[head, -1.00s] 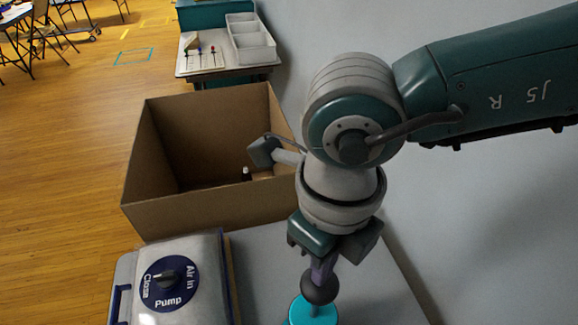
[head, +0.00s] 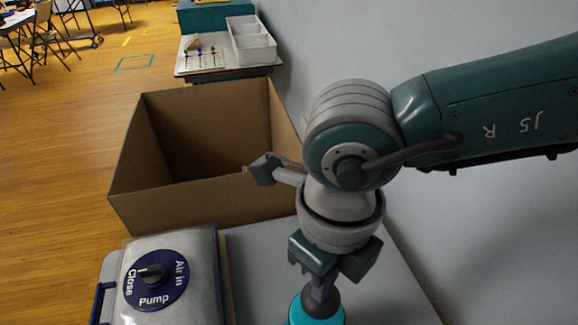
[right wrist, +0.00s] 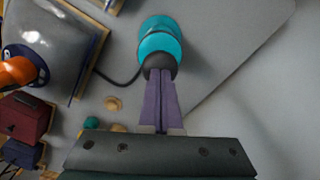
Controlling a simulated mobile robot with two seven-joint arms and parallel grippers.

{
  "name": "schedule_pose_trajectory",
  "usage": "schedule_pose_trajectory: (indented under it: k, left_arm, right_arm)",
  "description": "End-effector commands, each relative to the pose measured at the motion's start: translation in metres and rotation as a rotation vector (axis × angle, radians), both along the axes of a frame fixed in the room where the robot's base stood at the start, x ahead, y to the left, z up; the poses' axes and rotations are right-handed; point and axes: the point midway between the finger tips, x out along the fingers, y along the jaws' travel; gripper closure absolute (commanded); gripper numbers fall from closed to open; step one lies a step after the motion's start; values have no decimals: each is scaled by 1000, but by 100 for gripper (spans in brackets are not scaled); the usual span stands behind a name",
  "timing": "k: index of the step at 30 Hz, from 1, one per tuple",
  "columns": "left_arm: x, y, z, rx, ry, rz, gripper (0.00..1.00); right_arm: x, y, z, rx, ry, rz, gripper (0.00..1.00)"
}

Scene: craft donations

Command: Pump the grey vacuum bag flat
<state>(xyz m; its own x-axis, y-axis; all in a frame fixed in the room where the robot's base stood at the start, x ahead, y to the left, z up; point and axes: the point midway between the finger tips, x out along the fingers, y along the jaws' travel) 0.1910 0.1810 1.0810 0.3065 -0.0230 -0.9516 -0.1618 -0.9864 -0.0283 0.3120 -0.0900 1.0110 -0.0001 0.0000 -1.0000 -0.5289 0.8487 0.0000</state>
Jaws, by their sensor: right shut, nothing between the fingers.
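The grey vacuum bag (head: 195,295) lies at the lower left of the head view, partly cut off, and looks puffed. Its round blue valve (head: 155,280) is marked Close, Air in and Pump; I cannot tell which mark the knob points to. My right gripper (head: 320,292) is shut with nothing between its fingers. Its purple fingertips (right wrist: 162,130) point down onto the dark knob (right wrist: 160,68) on top of the teal pump (head: 316,312). The teal pump also shows in the right wrist view (right wrist: 160,40). A dark hose (right wrist: 118,80) runs from it towards the bag.
A large open cardboard box (head: 165,212) stands behind the bag, left of my right arm. A wall is close on the right. A far table (head: 210,72) holds a divided white tray (head: 250,45). In the right wrist view an orange thing (right wrist: 17,72) is at the left edge.

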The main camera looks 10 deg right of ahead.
Motion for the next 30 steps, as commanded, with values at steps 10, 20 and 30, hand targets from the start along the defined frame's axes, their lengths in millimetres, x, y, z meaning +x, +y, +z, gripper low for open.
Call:
schedule_pose_trajectory:
  k: [10,20,30]
  left_arm:
    - [0,2,-28,8,0,-6,50]
    - [0,3,-4,11,0,-7,50]
    - [0,2,31,8,0,-6,50]
  right_arm:
    - [0,0,-31,-1,0,1,100]
    - [0,0,-5,-1,-1,0,100]
    - [0,0,34,0,0,1,100]
